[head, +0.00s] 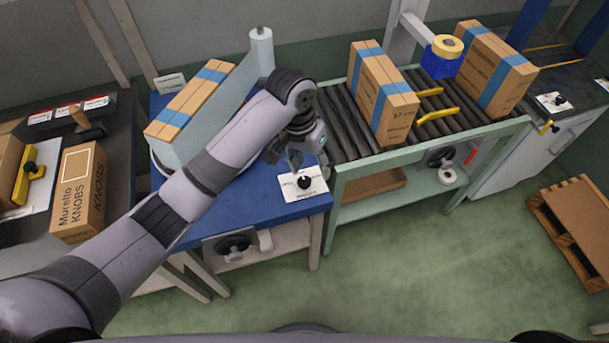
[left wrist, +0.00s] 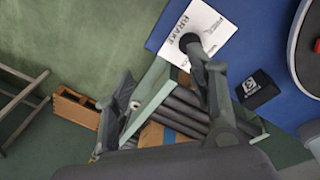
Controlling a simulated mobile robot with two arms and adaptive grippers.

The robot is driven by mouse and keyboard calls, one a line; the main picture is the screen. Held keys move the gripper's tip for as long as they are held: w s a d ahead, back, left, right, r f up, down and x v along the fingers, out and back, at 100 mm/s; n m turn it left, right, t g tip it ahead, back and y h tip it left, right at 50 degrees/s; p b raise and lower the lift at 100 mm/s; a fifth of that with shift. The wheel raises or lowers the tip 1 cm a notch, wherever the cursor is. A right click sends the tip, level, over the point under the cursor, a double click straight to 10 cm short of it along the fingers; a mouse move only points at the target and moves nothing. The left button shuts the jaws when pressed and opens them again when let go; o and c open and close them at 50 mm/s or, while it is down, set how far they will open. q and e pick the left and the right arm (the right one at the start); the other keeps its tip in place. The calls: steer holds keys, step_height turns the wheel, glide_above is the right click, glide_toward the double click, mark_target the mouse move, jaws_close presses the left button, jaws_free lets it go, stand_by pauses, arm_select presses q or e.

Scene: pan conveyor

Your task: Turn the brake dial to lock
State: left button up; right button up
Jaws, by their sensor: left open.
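The brake dial (head: 304,182) is a black knob on a white plate (head: 290,190) at the front right corner of the blue table. In the left wrist view the knob (left wrist: 188,42) sits beside the printed word BRAKE on its plate (left wrist: 212,27). My left gripper (head: 296,158) is just behind and above the dial in the head view. In the left wrist view its fingers (left wrist: 160,62) are apart with nothing between them. One fingertip overlaps the knob's edge there; I cannot tell whether it touches. The pointer's direction is too small to read. My right gripper is out of view.
A roller conveyor (head: 345,122) with cartons (head: 382,95) stands right of the blue table (head: 235,215). A carton (head: 190,100) is on the turntable-like stand behind my left arm. A small black block (left wrist: 257,90) lies near the dial. The green floor in front is open.

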arm_select(q)
step_height(320, 180, up, 6)
steer(key=y, duration=0.2)
glide_above(304, 180)
step_height(304, 180, down, 17)
steer(key=shift+r+p, duration=0.1)
steer(key=shift+p, duration=0.7)
steer(key=shift+c, duration=0.3)
steer(key=c, duration=1.1)
